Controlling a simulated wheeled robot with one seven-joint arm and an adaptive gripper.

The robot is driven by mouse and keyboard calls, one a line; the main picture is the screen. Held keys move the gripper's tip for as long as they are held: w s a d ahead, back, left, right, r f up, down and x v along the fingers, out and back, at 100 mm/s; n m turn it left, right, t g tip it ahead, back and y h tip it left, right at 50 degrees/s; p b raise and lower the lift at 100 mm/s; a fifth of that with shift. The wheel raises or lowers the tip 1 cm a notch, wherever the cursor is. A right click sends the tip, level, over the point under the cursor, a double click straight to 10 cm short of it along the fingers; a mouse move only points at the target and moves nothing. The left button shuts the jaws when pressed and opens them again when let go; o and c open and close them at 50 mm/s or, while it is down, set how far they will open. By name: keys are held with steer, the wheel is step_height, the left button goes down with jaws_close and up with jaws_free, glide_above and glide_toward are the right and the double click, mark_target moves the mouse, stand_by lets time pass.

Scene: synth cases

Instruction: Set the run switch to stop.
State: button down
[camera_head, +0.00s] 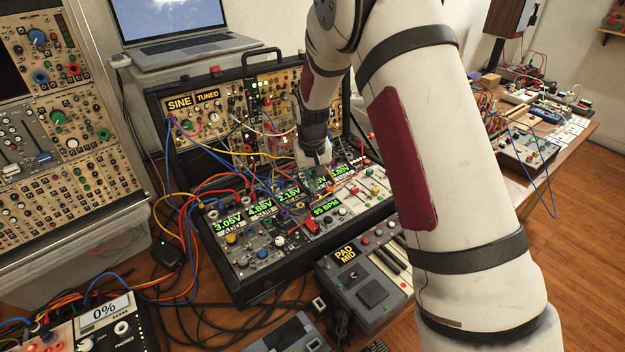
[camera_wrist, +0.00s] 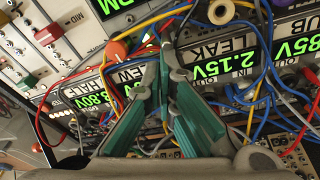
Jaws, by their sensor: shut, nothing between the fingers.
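No label for the run switch is readable, so I cannot tell which control it is. A red lever-like part (camera_head: 308,226) sits just below the 95 BPM display (camera_head: 326,207) on the lower panel of the black synth case (camera_head: 262,292). My gripper (camera_head: 318,165) is above the upper right of this panel, among patch cables. In the wrist view my gripper (camera_wrist: 163,62) has its teal-padded fingers shut with nothing between them. The fingertips are in front of cables and an edge of the LEAK module (camera_wrist: 213,48); I cannot tell whether they touch.
Many patch cables (camera_head: 205,185) arch over the panel left of my gripper. Slider caps (camera_head: 374,172) stand at its right. A small keyboard (camera_head: 372,275) stands in front. My arm hides part of the case's right side.

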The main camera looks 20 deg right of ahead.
steer(key=shift+s+d+r+t+y+p, duration=0.2)
steer(key=shift+s+t, duration=0.15)
steer(key=shift+t, duration=0.2)
steer(key=shift+s+d+r+t+y+p, duration=0.15)
steer(key=shift+s+t, duration=0.15)
steer(key=shift+t, duration=0.25)
steer(key=shift+a, duration=0.2)
steer(key=shift+r+p, duration=0.35)
steer(key=shift+r, duration=0.4)
